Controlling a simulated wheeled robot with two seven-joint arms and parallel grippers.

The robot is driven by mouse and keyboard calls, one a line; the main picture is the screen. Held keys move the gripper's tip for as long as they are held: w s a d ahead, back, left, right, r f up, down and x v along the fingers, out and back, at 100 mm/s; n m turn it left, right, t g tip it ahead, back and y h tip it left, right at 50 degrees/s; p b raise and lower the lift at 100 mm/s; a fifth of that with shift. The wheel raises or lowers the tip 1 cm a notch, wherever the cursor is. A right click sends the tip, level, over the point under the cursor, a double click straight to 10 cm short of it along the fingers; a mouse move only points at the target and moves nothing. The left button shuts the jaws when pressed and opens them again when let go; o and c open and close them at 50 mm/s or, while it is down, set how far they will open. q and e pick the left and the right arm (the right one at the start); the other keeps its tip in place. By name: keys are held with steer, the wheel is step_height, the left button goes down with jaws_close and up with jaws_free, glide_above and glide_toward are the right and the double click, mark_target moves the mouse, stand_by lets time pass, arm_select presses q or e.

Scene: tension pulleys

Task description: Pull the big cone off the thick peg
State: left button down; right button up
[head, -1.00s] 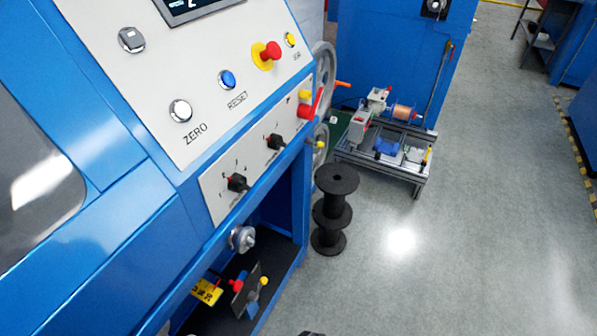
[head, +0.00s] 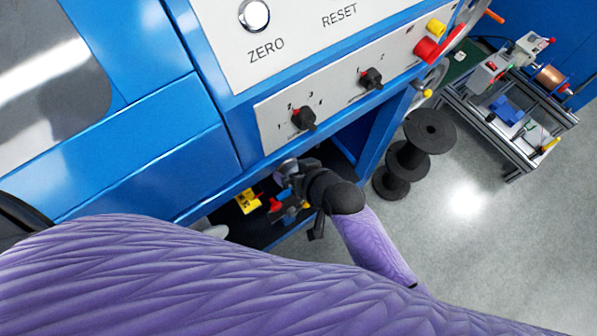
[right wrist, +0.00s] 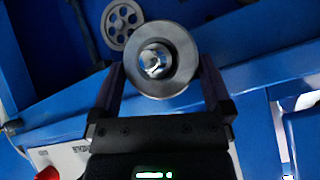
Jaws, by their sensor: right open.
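The big cone, a round grey metal piece with a shiny bolt-like centre, shows end-on in the right wrist view (right wrist: 178,72). It sits on the front of the blue machine, and the thick peg behind it is hidden. In the head view the cone (head: 287,167) is partly covered by my right gripper (head: 291,180). In the right wrist view the fingers of that gripper (right wrist: 160,68) are open, one on each side of the cone. I cannot tell whether they touch it. My left gripper is not in view.
A panel with black knobs (head: 304,118) is just above the gripper. A yellow tag (head: 248,201) and coloured knobs lie in the recess below. Black spools (head: 430,131) stand on the floor to the right. A spoked wheel (right wrist: 122,22) shows beyond the cone.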

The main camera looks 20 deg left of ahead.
steer(key=shift+w+a+f, duration=0.2)
steer(key=shift+a+f, duration=0.05)
steer(key=shift+c, duration=0.3)
steer(key=c, duration=0.9)
steer(key=shift+d+r, duration=0.1)
steer(key=shift+c, duration=0.2)
steer(key=shift+s, duration=0.15)
steer(key=shift+s+d+p, duration=0.7)
steer(key=shift+d+p, duration=0.2)
steer(key=shift+d, duration=0.05)
steer(key=shift+s+d, duration=0.25)
steer(key=shift+d, duration=0.1)
steer(key=shift+p, duration=0.4)
